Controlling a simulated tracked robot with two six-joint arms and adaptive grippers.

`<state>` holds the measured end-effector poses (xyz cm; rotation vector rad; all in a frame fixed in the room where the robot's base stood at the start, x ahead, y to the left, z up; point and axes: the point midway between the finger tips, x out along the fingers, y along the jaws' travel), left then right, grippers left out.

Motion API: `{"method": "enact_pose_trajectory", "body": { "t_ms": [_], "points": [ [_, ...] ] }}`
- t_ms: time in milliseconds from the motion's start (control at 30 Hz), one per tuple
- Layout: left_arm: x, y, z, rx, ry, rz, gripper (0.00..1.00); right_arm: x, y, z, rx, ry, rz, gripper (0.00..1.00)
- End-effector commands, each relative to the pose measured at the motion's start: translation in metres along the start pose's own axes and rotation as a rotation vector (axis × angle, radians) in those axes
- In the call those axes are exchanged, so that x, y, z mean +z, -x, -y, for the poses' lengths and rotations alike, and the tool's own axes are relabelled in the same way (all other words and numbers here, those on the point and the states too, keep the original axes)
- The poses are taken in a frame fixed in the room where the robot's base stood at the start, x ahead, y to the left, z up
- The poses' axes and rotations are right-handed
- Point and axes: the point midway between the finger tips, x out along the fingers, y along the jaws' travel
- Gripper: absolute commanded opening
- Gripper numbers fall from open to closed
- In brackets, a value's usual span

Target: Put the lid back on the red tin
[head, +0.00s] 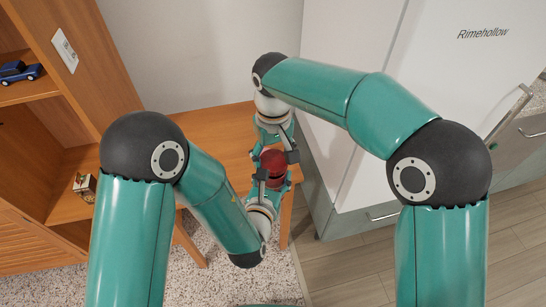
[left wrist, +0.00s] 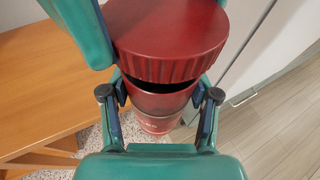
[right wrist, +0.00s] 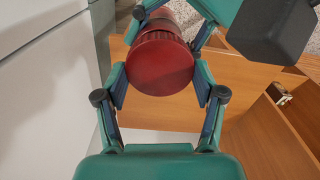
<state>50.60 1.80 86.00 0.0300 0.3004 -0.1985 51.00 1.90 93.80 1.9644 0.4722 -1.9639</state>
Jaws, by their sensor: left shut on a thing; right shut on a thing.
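The red tin (left wrist: 160,104) is in my left gripper (head: 272,180), whose fingers are shut on its sides. My right gripper (head: 273,154) is shut on the red ribbed lid (right wrist: 160,66) by its edge. In the left wrist view the lid (left wrist: 172,35) is over the tin's mouth, and a dark gap shows between its skirt and the rim. The lid looks tilted against the tin and not seated; whether it touches the rim is hidden. In the head view lid and tin merge into one red shape between the two grippers.
A wooden table (head: 225,140) is behind and left of the grippers. A wooden shelf with a blue toy car (head: 20,72) and a small box (head: 85,187) is at left. A white cabinet marked Rimehollow (head: 450,90) is close at right. Carpet and plank floor lie below.

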Motion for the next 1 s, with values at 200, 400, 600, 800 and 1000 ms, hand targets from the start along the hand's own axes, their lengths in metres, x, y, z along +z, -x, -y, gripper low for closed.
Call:
{"method": "enact_pose_trajectory", "body": {
  "t_ms": [200, 400, 600, 800, 1000],
  "points": [
    [0.001, 0.0, 0.0, 0.0, 0.0, 0.001, 0.0, 0.0, -0.006, 0.0, 0.0, 0.0, 0.001, 0.51],
    [0.001, 0.0, 0.0, 0.0, 0.0, 0.002, 0.0, 0.0, -0.017, 0.0, 0.0, 0.0, 0.002, 0.51],
    [0.001, 0.0, 0.0, 0.0, 0.0, 0.001, 0.0, 0.0, -0.019, 0.0, 0.0, 0.0, 0.001, 0.51],
    [0.001, 0.0, 0.0, 0.0, 0.0, 0.002, 0.0, 0.0, -0.018, 0.0, 0.0, 0.0, 0.0, 0.51],
    [0.001, 0.0, 0.0, 0.0, 0.0, 0.001, 0.0, 0.0, -0.019, 0.0, 0.0, 0.0, 0.0, 0.51]
  ]
}}
